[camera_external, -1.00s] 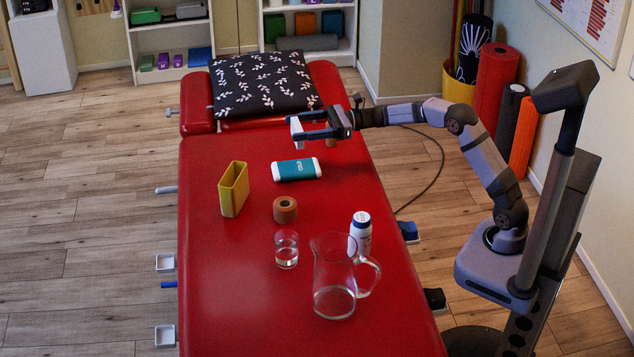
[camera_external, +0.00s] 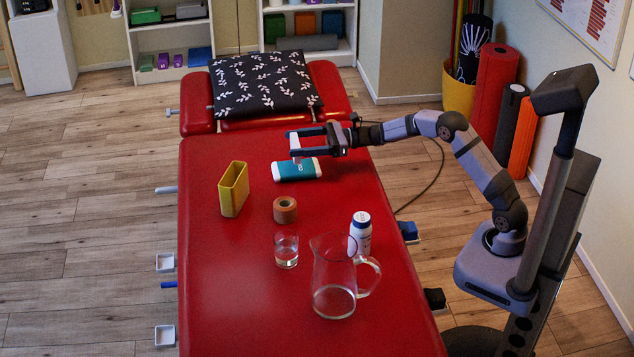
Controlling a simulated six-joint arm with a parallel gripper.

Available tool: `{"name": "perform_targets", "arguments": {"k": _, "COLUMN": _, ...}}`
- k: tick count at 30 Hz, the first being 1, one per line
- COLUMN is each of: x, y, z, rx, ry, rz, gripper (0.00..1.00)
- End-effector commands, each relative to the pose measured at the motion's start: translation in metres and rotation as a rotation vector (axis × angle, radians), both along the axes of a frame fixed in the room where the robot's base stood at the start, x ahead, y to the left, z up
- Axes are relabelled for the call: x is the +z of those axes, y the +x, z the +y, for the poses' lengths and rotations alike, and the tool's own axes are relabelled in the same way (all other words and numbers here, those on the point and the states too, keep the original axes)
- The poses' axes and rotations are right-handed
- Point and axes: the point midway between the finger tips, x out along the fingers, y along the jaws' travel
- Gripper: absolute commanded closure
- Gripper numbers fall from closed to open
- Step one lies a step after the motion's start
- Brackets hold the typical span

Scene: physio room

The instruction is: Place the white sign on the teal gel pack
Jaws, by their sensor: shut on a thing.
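The teal gel pack (camera_external: 297,170) with white ends lies flat on the red treatment table, below the pillow. My gripper (camera_external: 293,144) is shut on the white sign (camera_external: 295,143), a small white piece between its fingertips. The gripper reaches in from the right, level, just over the far edge of the gel pack. The sign's lower end comes close to the pack's far edge in the picture; I cannot tell whether they touch. The fingers hide part of the sign.
On the red table (camera_external: 225,290) stand a yellow open box (camera_external: 233,190), a tan tape roll (camera_external: 285,210), a glass (camera_external: 286,251), a white bottle (camera_external: 361,232) and a clear pitcher (camera_external: 334,278). A patterned pillow (camera_external: 264,84) lies at the far end.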

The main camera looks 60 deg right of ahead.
Motion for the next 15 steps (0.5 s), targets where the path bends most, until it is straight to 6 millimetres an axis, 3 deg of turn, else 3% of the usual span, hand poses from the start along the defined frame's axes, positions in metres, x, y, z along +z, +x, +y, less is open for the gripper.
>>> {"name": "perform_targets", "arguments": {"k": 15, "x": -0.037, "y": 0.0, "z": 0.0, "rx": 0.0, "ry": 0.0, "rz": -0.001, "gripper": 0.53}}
